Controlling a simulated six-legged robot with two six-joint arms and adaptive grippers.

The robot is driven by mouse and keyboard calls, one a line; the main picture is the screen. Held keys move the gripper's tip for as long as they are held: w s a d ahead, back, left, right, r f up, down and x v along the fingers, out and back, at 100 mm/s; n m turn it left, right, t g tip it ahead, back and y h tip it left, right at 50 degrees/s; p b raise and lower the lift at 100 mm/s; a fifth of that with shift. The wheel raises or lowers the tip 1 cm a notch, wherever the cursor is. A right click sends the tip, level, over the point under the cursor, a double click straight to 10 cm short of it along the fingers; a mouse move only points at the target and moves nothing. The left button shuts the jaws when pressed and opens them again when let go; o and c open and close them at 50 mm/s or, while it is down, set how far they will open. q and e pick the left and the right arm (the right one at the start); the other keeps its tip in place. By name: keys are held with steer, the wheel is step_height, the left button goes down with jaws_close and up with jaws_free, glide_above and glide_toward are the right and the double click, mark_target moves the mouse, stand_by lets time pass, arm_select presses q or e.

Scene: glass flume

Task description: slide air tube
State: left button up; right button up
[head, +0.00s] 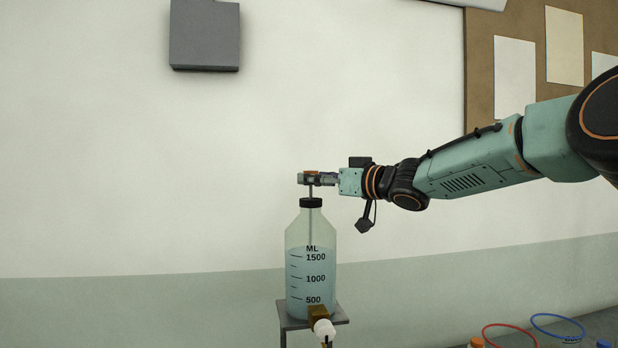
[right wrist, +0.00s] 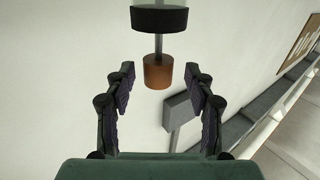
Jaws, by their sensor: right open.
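A clear bottle (head: 310,262) with pale blue liquid and a scale in ML stands upright on a small metal stand. A thin grey air tube (head: 310,192) rises from its black cap (head: 311,203); in the right wrist view, the tube (right wrist: 158,44) runs between the black cap (right wrist: 158,18) and an orange-brown knob (right wrist: 158,73). My right gripper (head: 308,179) is at the tube's top, above the cap. In the right wrist view its open fingers (right wrist: 159,75) lie on either side of the knob, with gaps on both sides. My left gripper is not in view.
The stand (head: 335,320) carries the bottle, with a brass and white tap (head: 320,322) at the bottle's foot. Red (head: 508,335) and blue (head: 556,326) hose loops lie at lower right. A grey box (head: 205,35) is on the wall. The space left of the bottle is clear.

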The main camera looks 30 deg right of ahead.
steer(key=shift+x, duration=1.1)
steer(key=shift+w+d, duration=0.1)
steer(key=shift+w, duration=0.05)
steer(key=shift+w, duration=0.15)
steer(key=shift+r, duration=0.1)
steer(key=c, duration=0.5)
jaws_close()
